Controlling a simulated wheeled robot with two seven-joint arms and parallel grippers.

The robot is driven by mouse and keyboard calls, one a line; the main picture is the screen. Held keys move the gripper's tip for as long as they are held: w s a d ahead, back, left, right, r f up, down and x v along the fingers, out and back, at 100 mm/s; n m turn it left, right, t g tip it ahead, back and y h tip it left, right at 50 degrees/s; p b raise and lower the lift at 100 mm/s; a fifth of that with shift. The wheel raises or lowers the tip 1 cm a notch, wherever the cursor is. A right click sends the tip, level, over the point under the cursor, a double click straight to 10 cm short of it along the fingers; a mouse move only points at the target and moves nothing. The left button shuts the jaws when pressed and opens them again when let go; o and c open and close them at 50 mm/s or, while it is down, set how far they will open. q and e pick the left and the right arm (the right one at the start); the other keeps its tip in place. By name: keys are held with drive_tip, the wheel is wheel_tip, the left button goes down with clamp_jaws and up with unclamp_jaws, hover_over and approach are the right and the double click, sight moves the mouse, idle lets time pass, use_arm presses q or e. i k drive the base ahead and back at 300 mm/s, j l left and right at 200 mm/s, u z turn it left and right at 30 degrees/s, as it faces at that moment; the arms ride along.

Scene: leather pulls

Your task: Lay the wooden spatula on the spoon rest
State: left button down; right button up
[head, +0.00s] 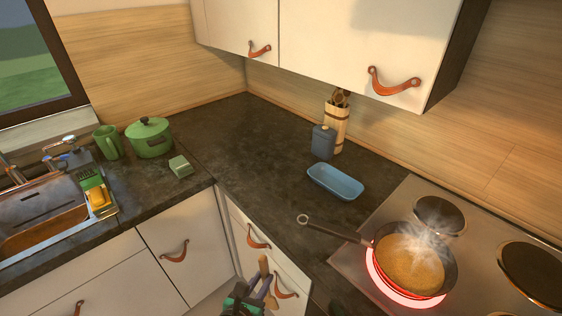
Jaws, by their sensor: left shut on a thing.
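The spoon rest looks to be the blue oblong dish (335,182) on the dark counter, left of the hob; it is empty. My left gripper (258,298) is at the bottom of the head view, in front of the drawers and below the counter top. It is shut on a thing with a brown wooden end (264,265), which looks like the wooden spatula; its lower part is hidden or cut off. My right gripper cannot be made out.
A steaming pan (409,262) sits on a glowing burner, its handle pointing left over the counter. A blue jar (323,142) and a wooden utensil holder (336,127) stand behind the dish. A green pot (149,138) stands far left. The counter left of the dish is clear.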

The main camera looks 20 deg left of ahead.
sight(328, 181)
drive_tip(key=j, duration=0.2)
drive_tip(key=j+z, duration=0.2)
drive_tip(key=j, duration=0.2)
drive_tip(key=k+j+z, duration=0.25)
drive_tip(key=j+z, duration=0.2)
drive_tip(key=j, duration=0.3)
drive_tip(key=k+j+z, duration=0.25)
drive_tip(key=i+j, duration=0.05)
